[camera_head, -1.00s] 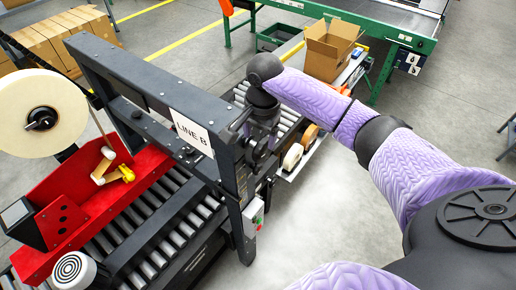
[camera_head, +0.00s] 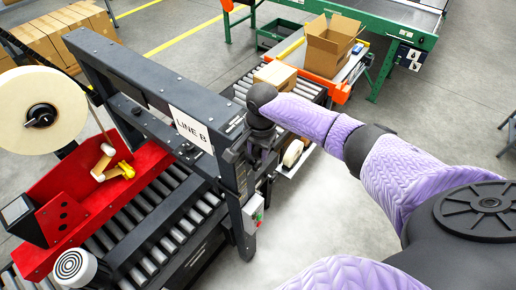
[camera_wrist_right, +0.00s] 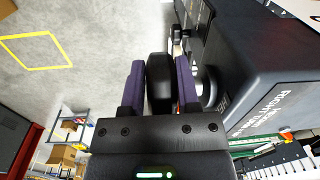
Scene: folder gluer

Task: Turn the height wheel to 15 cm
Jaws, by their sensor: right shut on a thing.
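The height wheel (camera_wrist_right: 160,82) is a thick black disc seen nearly edge-on in the right wrist view, beside a pale round shaft end on the dark machine housing. My right gripper (camera_wrist_right: 159,92) is shut on it, one purple finger on each side. In the head view the right gripper (camera_head: 257,163) is at the near right post of the black LINE B frame (camera_head: 160,90), below my dark wrist; the wheel is mostly hidden there. I cannot read a height scale in either view. My left gripper is not in view.
A control box with a green and a red button (camera_head: 253,213) hangs on the post just below the gripper. Behind are a closed carton (camera_head: 276,75) on rollers and an open carton (camera_head: 330,45). A tape roll (camera_head: 293,152) sits nearby.

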